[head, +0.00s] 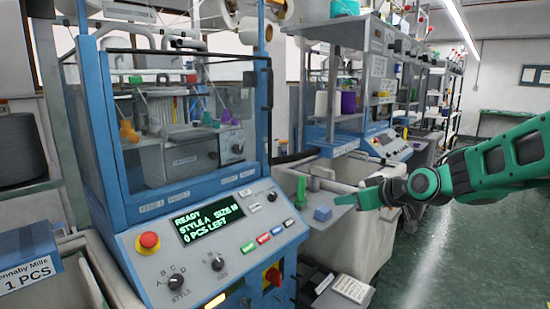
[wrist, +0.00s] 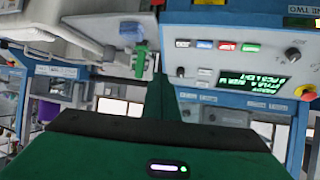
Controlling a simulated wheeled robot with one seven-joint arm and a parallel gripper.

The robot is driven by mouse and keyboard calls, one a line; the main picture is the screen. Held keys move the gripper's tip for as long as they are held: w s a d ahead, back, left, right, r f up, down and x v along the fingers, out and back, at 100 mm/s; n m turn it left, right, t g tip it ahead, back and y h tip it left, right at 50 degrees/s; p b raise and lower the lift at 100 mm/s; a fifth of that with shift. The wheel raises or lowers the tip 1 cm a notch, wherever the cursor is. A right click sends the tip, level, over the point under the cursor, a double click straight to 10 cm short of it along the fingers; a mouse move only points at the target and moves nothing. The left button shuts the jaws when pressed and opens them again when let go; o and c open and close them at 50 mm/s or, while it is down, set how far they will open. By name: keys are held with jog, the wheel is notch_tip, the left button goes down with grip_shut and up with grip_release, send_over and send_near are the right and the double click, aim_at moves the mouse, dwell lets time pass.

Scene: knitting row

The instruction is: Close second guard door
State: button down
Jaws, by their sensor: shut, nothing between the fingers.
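The nearest knitting machine has a blue frame and a clear, dark-edged guard door (head: 190,85) with a dark upright handle (head: 268,88) at its right edge. The door looks roughly in line with the frame; I cannot tell if it is fully shut. In the wrist view this machine's control panel (wrist: 235,65) appears upside down, with a partly cut-off label ending in "TWO". My gripper (head: 340,200) is shut and empty, right of the panel and well away from the handle. Its green fingers show in the wrist view (wrist: 160,95).
The panel screen (head: 208,223) reads READY and 0 PCS LEFT. A red stop button (head: 148,241) sits on it. A blue block (head: 322,214) and a green piece (head: 301,190) are near my gripper. Another machine (head: 345,125) stands behind. Floor (head: 440,265) at right is clear.

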aim_at(265, 152)
jog(key=w+a+r+n+t+y, duration=0.25)
jog(key=w+a+r+y, duration=0.35)
jog(key=a+r, duration=0.45)
jog(key=shift+m, duration=0.25)
jog(key=x, duration=0.5)
jog(key=f+x, duration=0.1)
jog(key=x, duration=0.3)
jog(key=f+x, duration=0.1)
jog(key=x, duration=0.4)
jog(key=shift+s+a, duration=0.1)
jog(key=shift+a, duration=0.4)
